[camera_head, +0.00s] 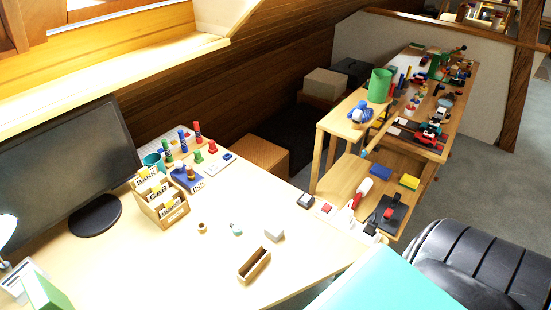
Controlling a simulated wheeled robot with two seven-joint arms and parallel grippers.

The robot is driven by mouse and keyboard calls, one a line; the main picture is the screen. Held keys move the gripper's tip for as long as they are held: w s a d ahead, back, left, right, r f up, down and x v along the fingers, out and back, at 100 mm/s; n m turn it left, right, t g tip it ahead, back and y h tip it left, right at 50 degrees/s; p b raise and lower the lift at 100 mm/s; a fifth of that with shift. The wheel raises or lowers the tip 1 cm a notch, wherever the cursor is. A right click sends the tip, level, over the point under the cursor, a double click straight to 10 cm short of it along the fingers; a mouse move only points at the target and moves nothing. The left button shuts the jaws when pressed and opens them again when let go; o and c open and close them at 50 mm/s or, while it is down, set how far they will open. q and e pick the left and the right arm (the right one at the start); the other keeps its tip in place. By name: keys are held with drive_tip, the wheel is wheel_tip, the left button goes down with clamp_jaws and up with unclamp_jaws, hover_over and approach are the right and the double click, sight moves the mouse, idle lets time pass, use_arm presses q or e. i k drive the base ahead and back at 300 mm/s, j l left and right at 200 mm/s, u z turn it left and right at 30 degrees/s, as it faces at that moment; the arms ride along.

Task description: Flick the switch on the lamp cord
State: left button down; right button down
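A white lamp head (6,232) shows in part at the left edge of the head view, in front of the dark monitor (66,165). The rest of the lamp is outside the picture. I cannot make out a cord or a switch on it. Neither of my grippers is in view.
The desk (200,270) holds a wooden card box (160,200), an open wooden tray (254,265) and a green box (45,292). A cluttered low shelf (345,175) stands beyond its right corner. A black chair (480,260) and a turquoise surface (395,285) are at lower right.

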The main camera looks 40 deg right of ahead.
sight(306, 197)
drive_tip(key=l, duration=0.4)
drive_tip(key=k+l+u, duration=0.1)
drive_tip(key=l, duration=0.3)
drive_tip(key=k+l+u, duration=0.1)
drive_tip(key=l, duration=0.3)
drive_tip(key=k+l, duration=0.1)
drive_tip(key=l, duration=0.25)
drive_tip(key=k+l+u, duration=0.1)
drive_tip(key=l, duration=0.3)
drive_tip(key=k+l, duration=0.1)
drive_tip(key=l, duration=0.3)
drive_tip(key=k+l+u, duration=0.15)
drive_tip(key=l, duration=0.2)
